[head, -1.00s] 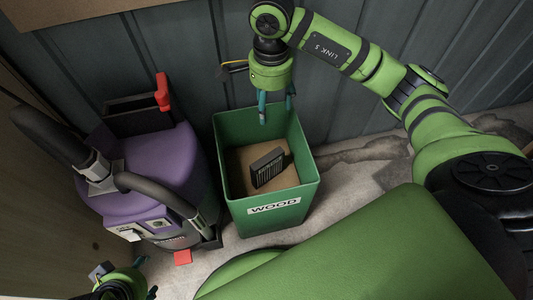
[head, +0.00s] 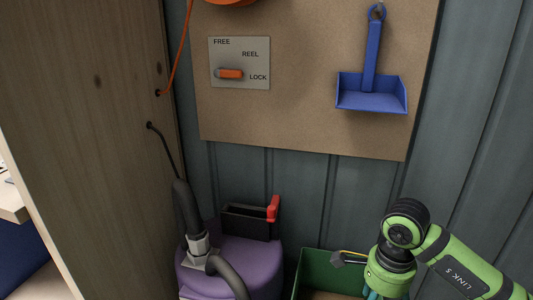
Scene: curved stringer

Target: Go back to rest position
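My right gripper (head: 386,295) hangs at the bottom of the head view over the green bin (head: 315,268). Its teal fingers are cut off by the lower picture edge; the parts that show stand apart, with nothing seen between them. My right arm comes in from the lower right. My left gripper is not in view. Only the upper back part of the bin shows.
A purple vacuum (head: 245,265) with a dark hose stands left of the bin. A board behind carries a blue dustpan (head: 372,90) and a reel-lock plate (head: 239,62). A wooden panel (head: 85,120) rises at the left.

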